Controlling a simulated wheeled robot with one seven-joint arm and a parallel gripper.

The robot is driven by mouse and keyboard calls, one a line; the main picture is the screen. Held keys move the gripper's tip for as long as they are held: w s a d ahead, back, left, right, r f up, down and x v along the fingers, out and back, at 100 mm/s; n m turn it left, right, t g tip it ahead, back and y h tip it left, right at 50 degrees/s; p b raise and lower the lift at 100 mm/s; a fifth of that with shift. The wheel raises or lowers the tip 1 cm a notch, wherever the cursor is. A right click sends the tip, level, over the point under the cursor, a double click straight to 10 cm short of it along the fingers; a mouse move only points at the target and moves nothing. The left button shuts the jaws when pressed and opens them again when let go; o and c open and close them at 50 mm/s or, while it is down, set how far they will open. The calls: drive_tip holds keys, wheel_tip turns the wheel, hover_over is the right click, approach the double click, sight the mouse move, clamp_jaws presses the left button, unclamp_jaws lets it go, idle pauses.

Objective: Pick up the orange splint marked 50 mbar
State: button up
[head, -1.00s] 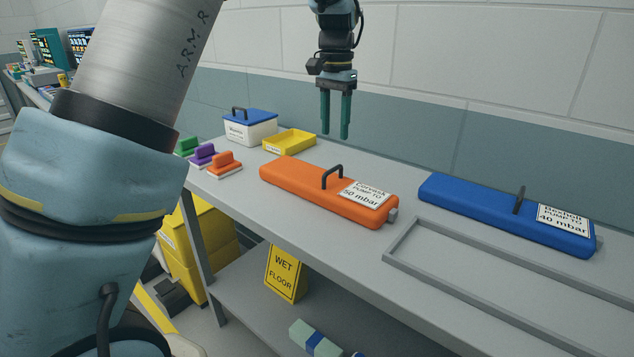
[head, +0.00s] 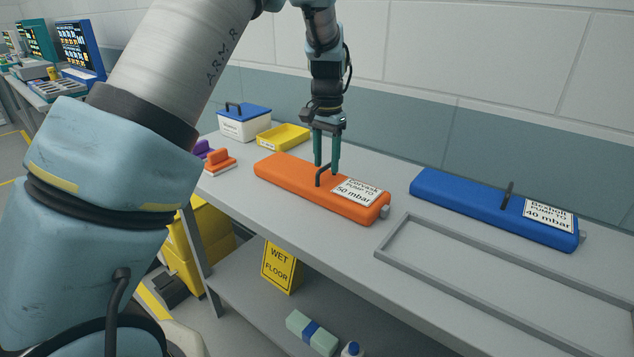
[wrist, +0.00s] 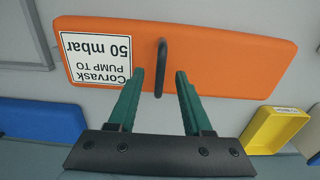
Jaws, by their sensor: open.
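The orange splint (head: 285,175) lies flat on the grey bench, with a black handle (head: 321,178) on top and a white label reading "Corvask, pump to 50 mbar" (head: 358,191). My gripper (head: 326,170) is open and points down at the handle, its green fingers close to it. In the wrist view the orange splint (wrist: 220,60) fills the upper middle. Its handle (wrist: 161,68) stands just beyond the fingertips and lines up with the gap between them (wrist: 160,75). Whether the fingers reach down past the handle's top bar is hard to tell.
A blue splint marked 40 mbar (head: 455,198) lies to the right. A raised empty grey frame (head: 388,248) sits in front of it. A yellow tray (head: 283,137), a blue-lidded white box (head: 243,127) and small coloured blocks (head: 219,160) stand at the left. The wall is close behind.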

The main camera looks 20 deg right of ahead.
clamp_jaws()
drive_tip(key=shift+r, duration=0.1)
idle(1.2)
